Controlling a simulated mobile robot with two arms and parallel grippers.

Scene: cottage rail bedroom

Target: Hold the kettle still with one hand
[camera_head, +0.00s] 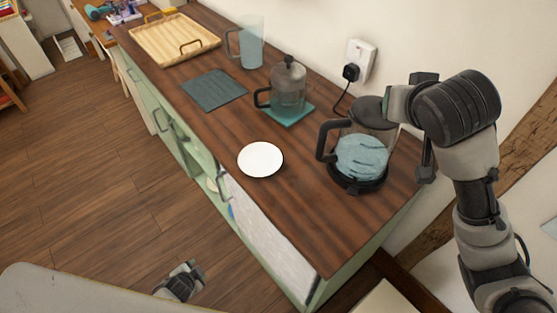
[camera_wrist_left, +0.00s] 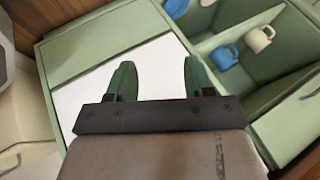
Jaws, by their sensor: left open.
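The kettle (camera_head: 361,157) is clear glass with blue-tinted contents, a dark lid and a black handle on its left side. It stands upright on a round black base near the right end of the wooden counter. My right gripper (camera_head: 394,105) is at the upper right edge of the kettle, beside the lid. I cannot tell whether it touches the kettle, and its fingers are mostly hidden. My left gripper (camera_head: 190,268) is low, in front of the counter and away from the kettle. In the left wrist view its green fingers (camera_wrist_left: 156,80) are apart with nothing between them.
A white plate (camera_head: 260,159) lies left of the kettle. A French press (camera_head: 288,90) stands on a teal mat behind, near a pitcher (camera_head: 250,45), a dark mat (camera_head: 214,89) and a wooden tray (camera_head: 150,40). Blue (camera_wrist_left: 222,57) and cream (camera_wrist_left: 260,39) mugs sit in the open cabinet.

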